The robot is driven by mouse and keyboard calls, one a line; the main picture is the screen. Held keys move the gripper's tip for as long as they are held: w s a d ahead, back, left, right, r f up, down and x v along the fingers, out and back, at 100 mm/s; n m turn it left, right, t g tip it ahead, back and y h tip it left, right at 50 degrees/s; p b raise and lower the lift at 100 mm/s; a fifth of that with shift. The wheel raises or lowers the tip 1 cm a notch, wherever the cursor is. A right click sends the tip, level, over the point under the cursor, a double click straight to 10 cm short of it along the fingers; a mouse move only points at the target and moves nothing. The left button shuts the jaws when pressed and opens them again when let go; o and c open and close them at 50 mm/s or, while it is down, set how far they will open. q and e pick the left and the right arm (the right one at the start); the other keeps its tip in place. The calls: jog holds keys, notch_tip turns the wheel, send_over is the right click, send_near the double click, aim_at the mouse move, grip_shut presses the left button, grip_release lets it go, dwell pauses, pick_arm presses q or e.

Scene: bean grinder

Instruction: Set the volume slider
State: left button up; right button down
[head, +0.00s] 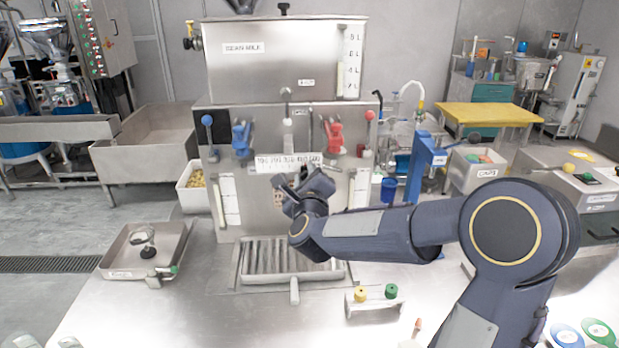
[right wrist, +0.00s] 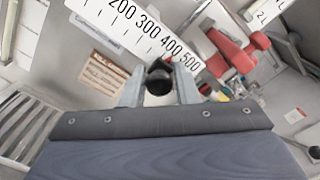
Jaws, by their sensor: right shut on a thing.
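The volume scale (head: 270,163) is a white strip with black numbers across the front of the bean machine. In the right wrist view the scale (right wrist: 140,30) runs diagonally, with 200, 300, 400 and 500 readable. The round black slider knob (right wrist: 159,77) sits just off the scale's edge, around the 400 to 500 marks; its exact setting cannot be told. My right gripper (right wrist: 158,92) is shut on the knob, one finger on each side. In the head view my right gripper (head: 300,187) is just below the scale and hides the knob. My left gripper is not seen.
Blue (head: 241,138) and red (head: 333,135) levers stand above the scale. A grated drip tray (head: 292,262) lies below. A blue post (head: 424,165) stands to the right. A small stand with yellow and green knobs (head: 375,297) is on the bench.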

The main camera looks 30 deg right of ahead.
aim_at(269, 171)
jog(key=w+a, duration=0.1)
jog(key=a, duration=0.1)
jog(key=w+a+b, duration=0.1)
jog(key=a, duration=0.1)
jog(key=w+a+b, duration=0.1)
jog(key=a, duration=0.2)
jog(key=shift+w+f, duration=0.1)
jog(key=shift+w, duration=0.2)
jog(key=shift+w+a, duration=0.15)
jog(key=shift+a, duration=0.1)
jog(key=c, duration=1.2)
grip_release()
